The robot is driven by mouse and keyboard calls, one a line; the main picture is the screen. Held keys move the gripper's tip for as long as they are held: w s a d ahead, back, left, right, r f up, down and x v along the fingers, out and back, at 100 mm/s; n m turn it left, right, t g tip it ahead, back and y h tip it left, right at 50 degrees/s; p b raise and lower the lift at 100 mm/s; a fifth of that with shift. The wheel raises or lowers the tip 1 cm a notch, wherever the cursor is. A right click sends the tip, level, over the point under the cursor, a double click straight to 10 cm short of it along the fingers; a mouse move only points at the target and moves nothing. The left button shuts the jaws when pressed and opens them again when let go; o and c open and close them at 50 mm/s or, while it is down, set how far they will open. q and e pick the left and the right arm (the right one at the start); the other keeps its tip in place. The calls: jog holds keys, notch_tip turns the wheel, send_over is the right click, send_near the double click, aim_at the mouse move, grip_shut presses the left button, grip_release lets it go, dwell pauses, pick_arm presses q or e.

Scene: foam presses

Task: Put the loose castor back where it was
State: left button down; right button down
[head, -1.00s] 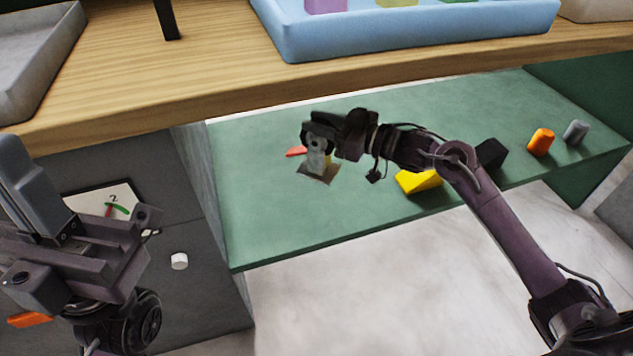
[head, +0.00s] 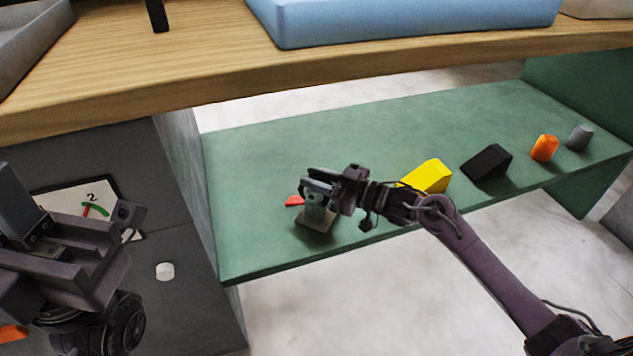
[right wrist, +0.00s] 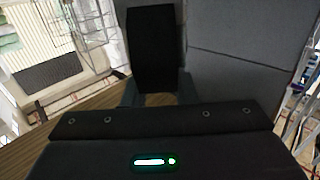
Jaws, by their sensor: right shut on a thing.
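My right gripper (head: 318,182) is shut on a small grey castor (head: 313,207) over the green shelf (head: 262,157). The castor hangs down from the jaws, with a flat plate (head: 316,225) at its lower end. I cannot tell whether the plate touches the shelf. In the right wrist view a dark flat shape (right wrist: 152,50) stands beyond the grey fingers, and I cannot tell if it is part of the castor. My left gripper (head: 50,240) is at the left, before a grey cabinet, and its jaws do not show clearly.
A red flat piece (head: 294,201) lies close beside the castor. A yellow wedge (head: 430,175), black block (head: 486,162), orange piece (head: 544,148) and grey cylinder (head: 579,137) stand along the shelf. A wooden top (head: 200,70) with a blue tray (head: 400,25) overhangs it.

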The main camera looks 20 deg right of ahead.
jog(key=shift+r, duration=0.15)
jog(key=c, duration=1.5)
grip_release()
jog(key=shift+f, duration=0.2)
jog(key=o, duration=0.3)
jog(key=shift+o, duration=0.2)
